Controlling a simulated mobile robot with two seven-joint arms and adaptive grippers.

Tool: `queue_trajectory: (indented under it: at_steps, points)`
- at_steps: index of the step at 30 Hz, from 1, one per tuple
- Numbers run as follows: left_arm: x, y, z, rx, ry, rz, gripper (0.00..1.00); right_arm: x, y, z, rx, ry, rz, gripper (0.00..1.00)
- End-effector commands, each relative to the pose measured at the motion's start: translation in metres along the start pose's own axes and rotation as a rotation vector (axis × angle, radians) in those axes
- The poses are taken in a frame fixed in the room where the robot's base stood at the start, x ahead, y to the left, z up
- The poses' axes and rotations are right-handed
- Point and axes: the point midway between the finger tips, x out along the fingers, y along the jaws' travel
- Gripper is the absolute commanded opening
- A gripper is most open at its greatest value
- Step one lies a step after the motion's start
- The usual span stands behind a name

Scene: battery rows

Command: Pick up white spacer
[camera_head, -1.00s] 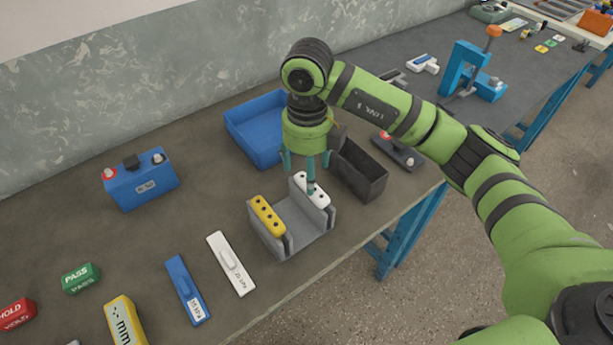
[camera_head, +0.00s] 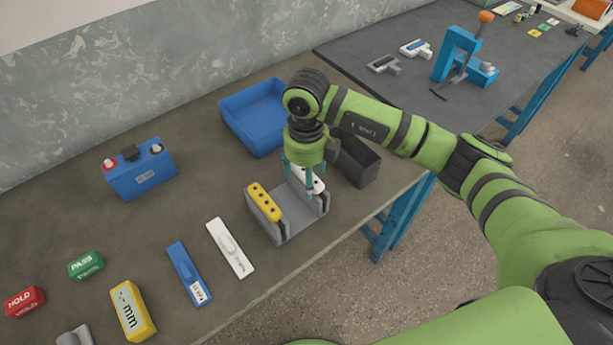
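A white block with dark holes (camera_head: 318,185) sits at the right side of a grey U-shaped holder (camera_head: 288,229). A yellow block with holes (camera_head: 264,203) sits at the holder's left side. A flat white bar with a raised grip and a printed label (camera_head: 230,249) lies on the table left of the holder. My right gripper (camera_head: 300,186) points down over the white block, its fingers apart and partly in front of it. Whether the fingers touch the block cannot be told. My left gripper is not in view.
A blue open bin (camera_head: 232,122) and a dark open box (camera_head: 365,168) stand behind the holder. A blue bar (camera_head: 188,274) lies left of the white bar. A blue battery (camera_head: 142,177) stands further left. The table's front edge is close to the holder.

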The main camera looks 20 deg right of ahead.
Motion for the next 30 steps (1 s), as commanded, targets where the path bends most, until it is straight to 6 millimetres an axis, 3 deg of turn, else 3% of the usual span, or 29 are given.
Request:
queue_trajectory:
  at_steps: [5,18,20,23,30]
  points:
    - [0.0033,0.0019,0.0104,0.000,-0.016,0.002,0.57,0.0027,-0.0003,0.0000,0.000,0.000,0.000,0.71]
    - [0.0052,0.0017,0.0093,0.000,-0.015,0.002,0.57,0.0038,-0.0003,0.0000,0.001,0.000,0.000,0.71]
    - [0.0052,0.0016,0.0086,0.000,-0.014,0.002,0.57,0.0038,-0.0003,0.0000,0.001,0.000,0.000,0.51]
    - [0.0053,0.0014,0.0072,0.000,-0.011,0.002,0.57,0.0038,-0.0003,-0.0001,0.001,0.000,0.000,0.11]
    - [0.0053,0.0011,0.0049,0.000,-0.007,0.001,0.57,0.0039,-0.0002,-0.0001,0.001,0.000,0.000,0.10]
